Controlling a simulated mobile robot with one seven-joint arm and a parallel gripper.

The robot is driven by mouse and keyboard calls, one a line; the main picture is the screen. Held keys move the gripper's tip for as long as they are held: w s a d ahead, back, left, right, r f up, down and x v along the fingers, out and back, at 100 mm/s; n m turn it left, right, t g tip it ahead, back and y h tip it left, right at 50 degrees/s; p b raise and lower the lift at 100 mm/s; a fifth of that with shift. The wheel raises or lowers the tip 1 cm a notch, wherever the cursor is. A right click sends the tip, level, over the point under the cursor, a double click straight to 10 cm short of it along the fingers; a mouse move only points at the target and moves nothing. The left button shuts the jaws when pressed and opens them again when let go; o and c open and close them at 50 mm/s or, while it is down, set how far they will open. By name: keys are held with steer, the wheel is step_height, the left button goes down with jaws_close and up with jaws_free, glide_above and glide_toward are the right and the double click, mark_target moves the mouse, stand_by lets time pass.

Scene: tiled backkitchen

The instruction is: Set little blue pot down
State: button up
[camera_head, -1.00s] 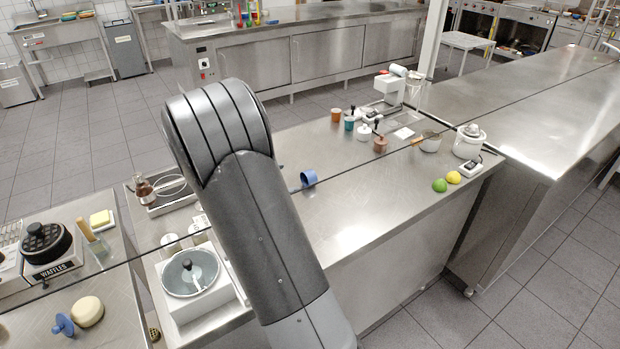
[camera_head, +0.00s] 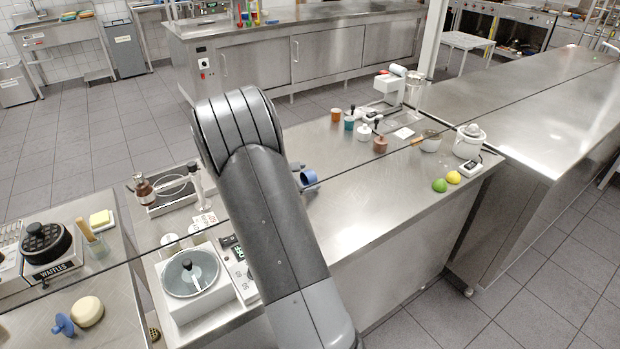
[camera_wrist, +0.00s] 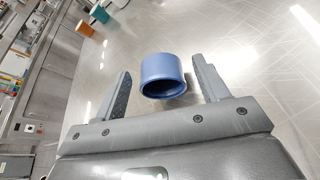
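The little blue pot (camera_head: 308,178) is on the steel counter (camera_head: 350,210), just right of my arm, which partly covers it in the head view. In the wrist view the blue pot (camera_wrist: 162,66) has its dark open mouth turned toward my gripper, so it looks tipped on its side. My gripper (camera_wrist: 162,62) is open, with one finger on each side of the pot. A gap shows between the pot and each finger. In the head view my gripper is mostly hidden behind my arm.
An orange cup (camera_head: 336,115), a teal cup (camera_head: 349,124) and a brown pot (camera_head: 380,145) stand farther back. A lime (camera_head: 439,185) and a lemon (camera_head: 453,177) lie near the front edge. A lidded white appliance (camera_head: 190,275) is left of my arm. The counter right of the pot is clear.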

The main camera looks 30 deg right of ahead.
mark_target(310, 177)
steer(key=c, duration=1.1)
steer(key=shift+c, duration=0.2)
steer(key=shift+r, duration=0.55)
steer(key=r, duration=0.2)
steer(key=s+r, duration=0.1)
steer(key=r, duration=0.1)
steer(key=shift+s+d, duration=0.1)
steer(key=shift+d, duration=0.3)
steer(key=s+d+r, duration=0.5)
steer(key=s+r, duration=0.1)
steer(key=s, duration=0.2)
steer(key=shift+s+d, duration=0.25)
steer(key=shift+d, duration=0.1)
